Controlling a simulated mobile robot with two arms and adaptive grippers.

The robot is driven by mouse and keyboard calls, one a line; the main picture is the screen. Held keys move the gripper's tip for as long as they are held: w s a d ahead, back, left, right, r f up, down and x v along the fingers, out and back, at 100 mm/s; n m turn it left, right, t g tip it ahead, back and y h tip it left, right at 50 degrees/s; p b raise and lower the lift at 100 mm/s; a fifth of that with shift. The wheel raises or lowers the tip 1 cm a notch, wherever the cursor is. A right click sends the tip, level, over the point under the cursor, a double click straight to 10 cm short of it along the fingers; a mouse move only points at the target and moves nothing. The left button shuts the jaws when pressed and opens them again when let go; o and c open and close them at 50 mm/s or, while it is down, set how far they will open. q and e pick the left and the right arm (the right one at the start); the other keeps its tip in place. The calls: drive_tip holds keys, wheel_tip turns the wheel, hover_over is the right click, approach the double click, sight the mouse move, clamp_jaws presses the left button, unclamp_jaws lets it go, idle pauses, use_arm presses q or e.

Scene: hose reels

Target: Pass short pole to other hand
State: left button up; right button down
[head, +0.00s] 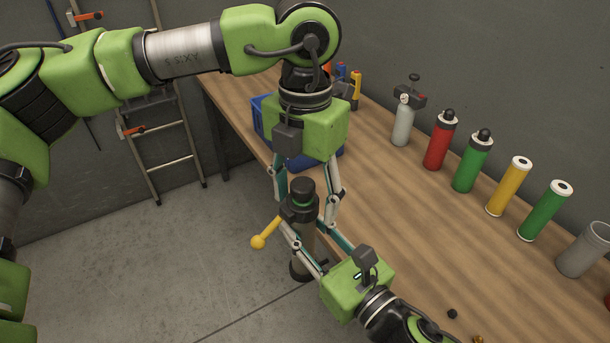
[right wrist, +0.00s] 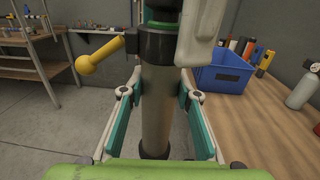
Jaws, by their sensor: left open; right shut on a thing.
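The short pole (head: 304,242) is a grey upright cylinder with black ends, a black collar and a yellow ball-ended lever (head: 265,236) out to the left. My right gripper (head: 309,234), coming from below right, is shut on its grey middle. In the right wrist view the pole (right wrist: 157,105) stands between my right fingers (right wrist: 158,95), its top cut off. My left gripper (head: 307,203) points down from above and is open, its fingers on either side of the pole's black upper end. One pale left finger shows in front of the upper pole in the right wrist view (right wrist: 200,32).
The wooden workbench (head: 400,210) is close on the right. It carries a blue crate (right wrist: 222,78), a grey spray bottle (head: 403,122), a red canister (head: 440,142), several green and yellow cylinders, and a grey cup (head: 583,252). A ladder (head: 165,140) leans at the back left. Floor (head: 150,270) left of the pole is clear.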

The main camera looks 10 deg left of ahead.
use_arm(q)
drive_tip(key=shift+f, duration=0.25)
use_arm(e)
drive_tip(key=shift+r, duration=0.1)
use_arm(q)
drive_tip(key=c, duration=1.5)
use_arm(e)
drive_tip(key=c, duration=1.5)
unclamp_jaws()
drive_tip(key=shift+o, duration=0.2)
